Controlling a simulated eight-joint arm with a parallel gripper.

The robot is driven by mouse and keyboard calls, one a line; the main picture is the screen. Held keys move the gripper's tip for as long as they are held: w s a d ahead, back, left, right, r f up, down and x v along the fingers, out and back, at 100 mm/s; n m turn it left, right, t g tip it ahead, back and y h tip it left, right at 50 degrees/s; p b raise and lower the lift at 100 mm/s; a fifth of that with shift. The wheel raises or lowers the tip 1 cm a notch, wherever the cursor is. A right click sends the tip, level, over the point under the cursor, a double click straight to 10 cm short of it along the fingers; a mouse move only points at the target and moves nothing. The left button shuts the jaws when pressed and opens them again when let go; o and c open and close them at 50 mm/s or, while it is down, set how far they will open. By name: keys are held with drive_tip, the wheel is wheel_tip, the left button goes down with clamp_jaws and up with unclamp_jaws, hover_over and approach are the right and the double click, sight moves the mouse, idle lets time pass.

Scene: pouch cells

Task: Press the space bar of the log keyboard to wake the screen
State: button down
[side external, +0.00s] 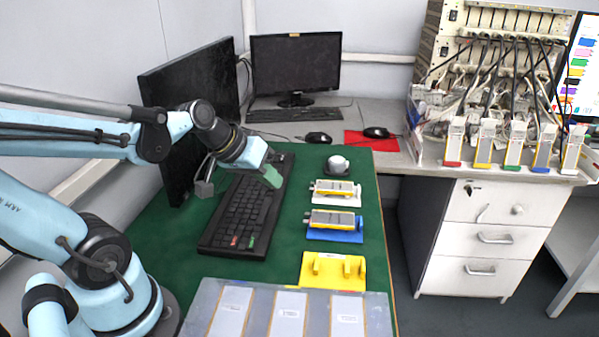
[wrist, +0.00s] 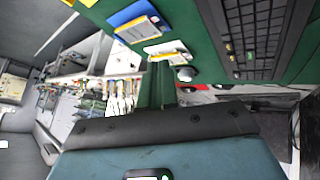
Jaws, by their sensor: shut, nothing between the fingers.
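A long black keyboard (side external: 243,212) lies on the green mat; its near part also shows at the upper right of the wrist view (wrist: 255,35). I take it to be the log keyboard, and I cannot clearly pick out its space bar. A dark black screen (side external: 190,105) stands along its left side. My gripper (side external: 272,177) is shut and empty, with green fingers. In the side view it appears over the far right part of the keyboard. Its height above the keys, and whether it touches, I cannot tell. In the wrist view the fingers (wrist: 163,85) point away from the camera.
A second monitor (side external: 295,65), keyboard (side external: 290,115) and mice stand on the back desk.

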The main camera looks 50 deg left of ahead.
sight(260, 210)
drive_tip(key=a+n+t, duration=0.1)
drive_tip(key=a+n, duration=0.2)
drive_tip(key=a, duration=0.4)
drive_tip(key=shift+w+n+t, duration=0.3)
drive_tip(key=shift+w, duration=0.15)
drive_tip(key=shift+d, duration=0.1)
drive_tip(key=shift+f, duration=4.35)
drive_tip(key=shift+f, duration=0.15)
drive_tip(key=shift+f, duration=0.3)
drive_tip(key=shift+r, duration=0.15)
drive_tip(key=shift+r, duration=0.3)
drive_tip(key=shift+r, duration=2.5)
